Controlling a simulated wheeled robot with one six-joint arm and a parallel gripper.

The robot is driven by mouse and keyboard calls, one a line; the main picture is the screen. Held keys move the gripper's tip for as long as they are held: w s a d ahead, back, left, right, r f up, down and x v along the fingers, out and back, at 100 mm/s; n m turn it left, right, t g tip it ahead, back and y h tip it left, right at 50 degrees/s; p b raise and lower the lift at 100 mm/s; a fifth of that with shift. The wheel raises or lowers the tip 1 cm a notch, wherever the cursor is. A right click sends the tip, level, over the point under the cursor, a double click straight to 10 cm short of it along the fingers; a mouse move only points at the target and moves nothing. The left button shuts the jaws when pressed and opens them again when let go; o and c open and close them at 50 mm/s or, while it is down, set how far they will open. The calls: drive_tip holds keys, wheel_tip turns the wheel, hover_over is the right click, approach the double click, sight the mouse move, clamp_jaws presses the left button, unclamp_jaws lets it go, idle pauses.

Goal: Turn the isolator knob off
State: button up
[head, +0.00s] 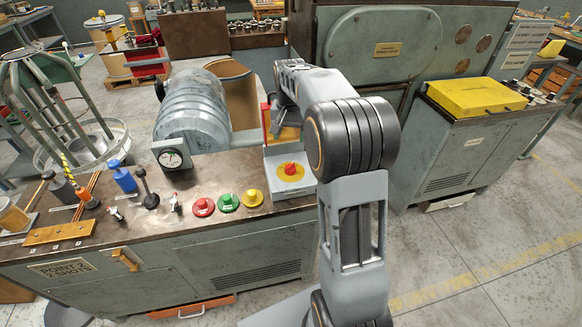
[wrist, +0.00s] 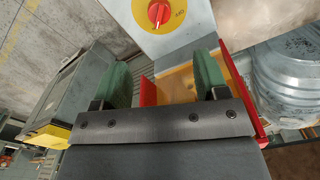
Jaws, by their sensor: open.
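The isolator knob (head: 290,169) is red on a round yellow disc, on a light grey box (head: 290,187) at the right end of the bench. In the wrist view the knob (wrist: 159,13) is at the top edge, with a pale mark on it; small lettering beside it is hard to read. My gripper (wrist: 161,65) is open and empty, its two green-padded fingers wide apart. The knob lies beyond the fingertips, apart from them. In the head view my wrist is above and behind the box, and the fingers cannot be made out.
A red-edged yellow panel (head: 288,134) stands right behind the box; it shows between and beside my fingers. Red (head: 203,207), green (head: 228,203) and yellow (head: 253,199) buttons lie left of the box.

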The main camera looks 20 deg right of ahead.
sight(290, 165)
drive_tip(key=f, duration=1.4)
drive_tip(key=shift+w+d, duration=0.15)
drive_tip(key=shift+d, duration=0.05)
drive_tip(key=shift+r, duration=0.1)
drive_tip(key=c, duration=0.9)
